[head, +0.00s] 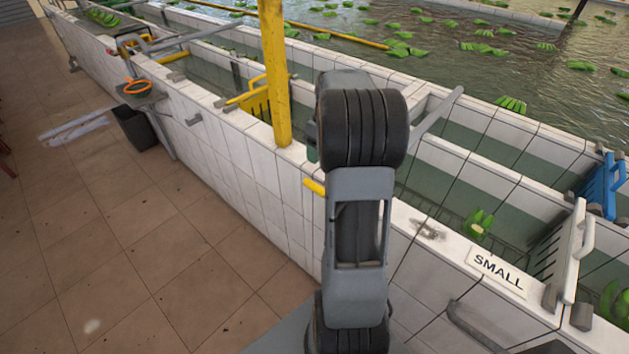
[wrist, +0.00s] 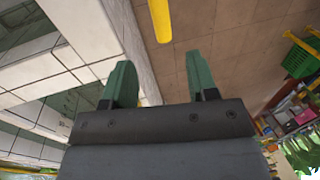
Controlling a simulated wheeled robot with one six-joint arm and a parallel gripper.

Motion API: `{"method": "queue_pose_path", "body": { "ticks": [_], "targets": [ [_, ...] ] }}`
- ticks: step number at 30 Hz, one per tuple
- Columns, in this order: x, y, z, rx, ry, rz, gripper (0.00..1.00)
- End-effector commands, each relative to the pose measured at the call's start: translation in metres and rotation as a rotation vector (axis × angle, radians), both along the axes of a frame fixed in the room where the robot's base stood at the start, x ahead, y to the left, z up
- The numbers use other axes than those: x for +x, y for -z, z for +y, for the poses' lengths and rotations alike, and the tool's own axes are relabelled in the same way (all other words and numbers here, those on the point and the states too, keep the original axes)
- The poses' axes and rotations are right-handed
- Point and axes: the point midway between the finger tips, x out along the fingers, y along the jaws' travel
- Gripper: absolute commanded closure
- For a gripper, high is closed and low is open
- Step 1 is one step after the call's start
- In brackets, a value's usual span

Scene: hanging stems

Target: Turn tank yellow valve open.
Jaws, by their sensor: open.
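The yellow valve handle (head: 315,187) sticks out from the white tiled tank wall, just left of my arm in the head view. My arm hides its right end and mount. In the wrist view the yellow handle (wrist: 160,18) enters from the top edge, its rounded end ahead of the gap between my fingers. My gripper (wrist: 159,60) is open, with two green fingers and nothing between them. In the picture, the handle and the fingers do not touch. In the head view my arm hides most of the gripper.
A yellow post (head: 274,75) rises from the tank rim close to my arm. A SMALL sign (head: 497,271) and a white gate (head: 570,255) are on the right. A dark bin (head: 136,127) stands by the wall. The tiled floor (head: 130,235) at left is mostly clear.

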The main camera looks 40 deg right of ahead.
Motion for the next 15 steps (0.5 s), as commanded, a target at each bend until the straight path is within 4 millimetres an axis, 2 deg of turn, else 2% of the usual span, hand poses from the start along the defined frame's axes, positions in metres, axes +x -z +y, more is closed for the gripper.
{"method": "queue_pose_path", "body": {
  "ticks": [9, 15],
  "targets": [
    [-0.003, 0.06, 0.014, 0.001, -0.002, 0.005, 0.47],
    [-0.003, 0.089, 0.019, 0.0, -0.001, 0.002, 0.47]
  ]
}}
